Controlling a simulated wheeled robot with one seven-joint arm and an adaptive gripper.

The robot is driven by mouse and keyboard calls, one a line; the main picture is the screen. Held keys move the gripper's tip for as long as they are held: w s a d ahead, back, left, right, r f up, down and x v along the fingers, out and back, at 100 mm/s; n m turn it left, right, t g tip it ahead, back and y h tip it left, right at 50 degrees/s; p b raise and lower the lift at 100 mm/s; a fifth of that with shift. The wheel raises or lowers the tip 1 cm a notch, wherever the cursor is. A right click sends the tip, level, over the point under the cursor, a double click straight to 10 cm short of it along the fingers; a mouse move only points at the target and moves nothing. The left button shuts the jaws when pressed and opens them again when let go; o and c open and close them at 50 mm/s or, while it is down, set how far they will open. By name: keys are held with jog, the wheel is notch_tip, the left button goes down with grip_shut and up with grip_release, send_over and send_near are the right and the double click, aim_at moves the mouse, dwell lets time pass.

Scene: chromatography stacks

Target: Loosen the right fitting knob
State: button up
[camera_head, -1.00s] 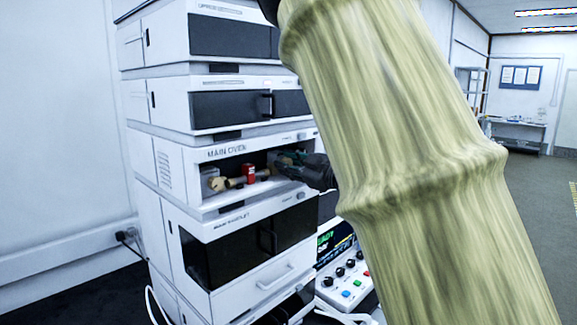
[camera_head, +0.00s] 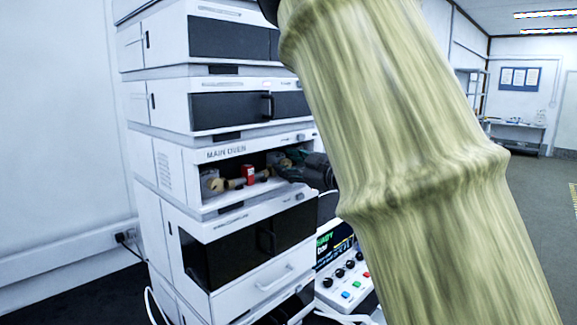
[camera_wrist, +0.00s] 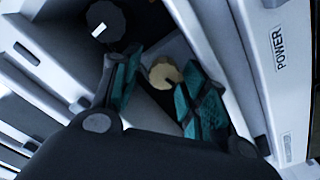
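The main oven (camera_head: 228,152) is an open white bay in the stack, with tan fittings and a red part (camera_head: 248,175) inside. The left fitting knob (camera_head: 214,184) is tan and sits at the left of the bay. My gripper (camera_head: 288,165) reaches into the bay's right side and mostly hides the right fitting there. In the wrist view, my gripper (camera_wrist: 163,66) is open, its teal-padded fingers apart. The right fitting knob (camera_wrist: 164,74), tan and round with a notched edge, shows between the fingers. I cannot tell whether either pad touches it.
A dark round knob with a white mark (camera_wrist: 105,22) shows near the left finger in the wrist view. A white panel marked POWER (camera_wrist: 278,50) runs along the right. Below the bay are a dark-windowed module (camera_head: 240,245) and a control box with knobs and buttons (camera_head: 345,280).

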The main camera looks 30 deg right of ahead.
jog(key=shift+s+f, duration=0.15)
jog(key=shift+s+d+f, duration=0.1)
jog(key=shift+s, duration=0.4)
jog(key=v, duration=0.6)
jog(key=shift+s+d, duration=0.25)
jog(key=shift+s, duration=0.1)
jog(key=shift+d+r, duration=0.1)
jog(key=shift+r, duration=0.2)
jog(key=shift+s+d+f+m+p, duration=0.15)
jog(key=shift+s+m+p, duration=0.3)
jog(key=shift+m+p, duration=0.9)
jog(key=shift+s+d+m+p, duration=0.15)
jog(key=shift+s+m+p, duration=0.3)
jog(key=shift+m+p, duration=0.9)
jog(key=shift+s+d+f+m+p, duration=0.15)
jog(key=shift+s+m+p, duration=0.3)
jog(key=shift+m+p, duration=0.9)
